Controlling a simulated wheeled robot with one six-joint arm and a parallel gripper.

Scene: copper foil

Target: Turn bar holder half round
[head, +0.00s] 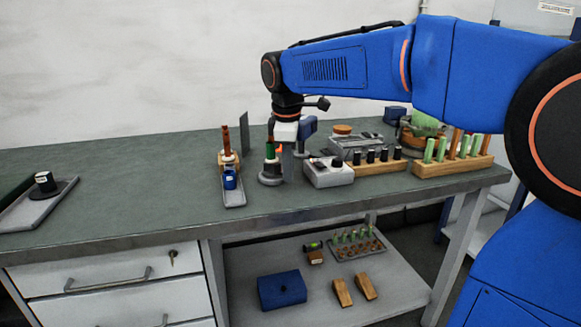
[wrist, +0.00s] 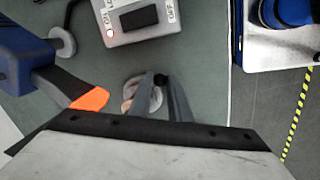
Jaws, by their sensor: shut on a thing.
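What looks like the bar holder (head: 270,178) is a small stand with a round grey base and a dark green upright part on the bench. My gripper (head: 286,165) points down right beside it in the head view. In the wrist view the two grey fingers of my gripper (wrist: 162,88) close on a small dark piece (wrist: 160,80) above a round pale base (wrist: 146,100). The fingers hide much of the holder, so its facing is hard to tell.
A grey box with a red light (head: 328,173) stands close right of the holder. A tray with a blue jar (head: 230,181) is to the left. Wooden racks (head: 452,165) stand farther right.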

